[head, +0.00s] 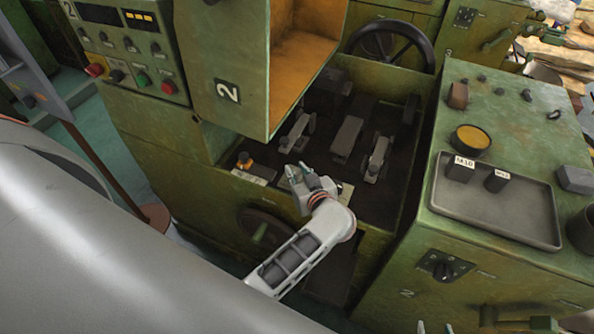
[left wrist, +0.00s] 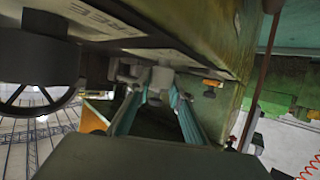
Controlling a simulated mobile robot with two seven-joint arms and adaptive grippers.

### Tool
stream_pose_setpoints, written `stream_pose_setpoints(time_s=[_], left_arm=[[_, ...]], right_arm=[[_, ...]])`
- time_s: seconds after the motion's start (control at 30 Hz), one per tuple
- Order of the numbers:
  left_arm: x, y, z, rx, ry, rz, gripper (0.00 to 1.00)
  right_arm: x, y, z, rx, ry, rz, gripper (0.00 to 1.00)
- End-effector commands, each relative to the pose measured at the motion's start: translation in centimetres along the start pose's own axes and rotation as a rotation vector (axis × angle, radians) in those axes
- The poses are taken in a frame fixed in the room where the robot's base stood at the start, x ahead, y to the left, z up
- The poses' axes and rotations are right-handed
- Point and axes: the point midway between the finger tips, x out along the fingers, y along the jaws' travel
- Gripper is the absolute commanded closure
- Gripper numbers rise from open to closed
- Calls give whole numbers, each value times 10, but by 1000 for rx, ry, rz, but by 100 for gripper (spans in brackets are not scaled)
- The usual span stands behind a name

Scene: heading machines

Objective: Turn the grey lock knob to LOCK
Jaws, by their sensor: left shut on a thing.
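The grey lock knob (left wrist: 161,77) shows in the left wrist view under a pale label plate (left wrist: 100,14) that reads "FREE" upside down. My left gripper (left wrist: 158,95) has its two teal fingers converging on this knob, one on each side, and is shut on it. In the head view my left gripper (head: 297,174) reaches the front ledge of the green machine, and its hand hides the knob there. The LOCK mark cannot be read. Two pale tips (head: 434,327) at the bottom edge of the head view may be my right gripper; too little shows to tell its state.
An orange-topped knob (head: 244,160) stands on the ledge left of my left gripper. The open green guard (head: 228,70) hangs above it. Dark tooling blocks (head: 347,136) lie behind. A green cabinet with a grey tray (head: 500,214) stands right. A handwheel (head: 265,228) is below.

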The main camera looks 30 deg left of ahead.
Motion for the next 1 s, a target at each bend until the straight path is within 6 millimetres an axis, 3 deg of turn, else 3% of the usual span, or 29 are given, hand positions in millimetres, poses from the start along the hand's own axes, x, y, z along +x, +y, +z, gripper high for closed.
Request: stream_pose_setpoints(time_s=[0.43,0.47,0.53,1.0], left_arm=[[0,0,1,-6,-1,-13,100],[0,0,1,-6,-1,-13,77],[0,0,1,-5,-1,-13,62],[0,0,0,-5,0,-12,62]], right_arm=[[0,2,1,-3,-1,3,62],[0,2,1,-2,-1,3,62],[0,2,1,0,-1,3,62],[-1,-2,2,5,-4,0,62]])
